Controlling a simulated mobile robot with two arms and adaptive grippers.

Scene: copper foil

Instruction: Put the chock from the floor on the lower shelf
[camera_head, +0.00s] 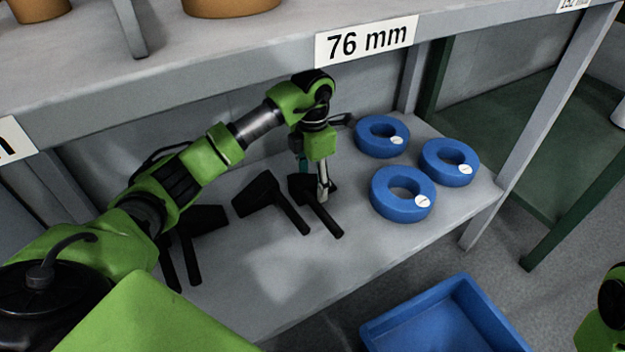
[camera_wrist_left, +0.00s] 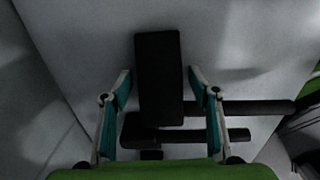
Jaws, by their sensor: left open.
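Several black chocks with rod handles lie on the grey lower shelf (camera_head: 262,285). The rightmost chock (camera_head: 322,209) is under my left gripper (camera_head: 323,188), which partly hides it. Another chock (camera_head: 262,193) lies just left of it, and more lie further left, partly behind my arm. In the left wrist view my left gripper is open, with its fingers on either side of a black chock block (camera_wrist_left: 158,90) and gaps showing at both sides. I cannot tell its exact height above the shelf. No chock shows on the visible floor. My right gripper is out of view.
Blue rings (camera_head: 402,205) with white labels lie on the shelf's right part. The upper shelf (camera_head: 235,55), labelled 76 mm, runs close above my left arm. A shelf post (camera_head: 535,135) stands at the right. A blue bin (camera_head: 450,320) stands on the floor in front.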

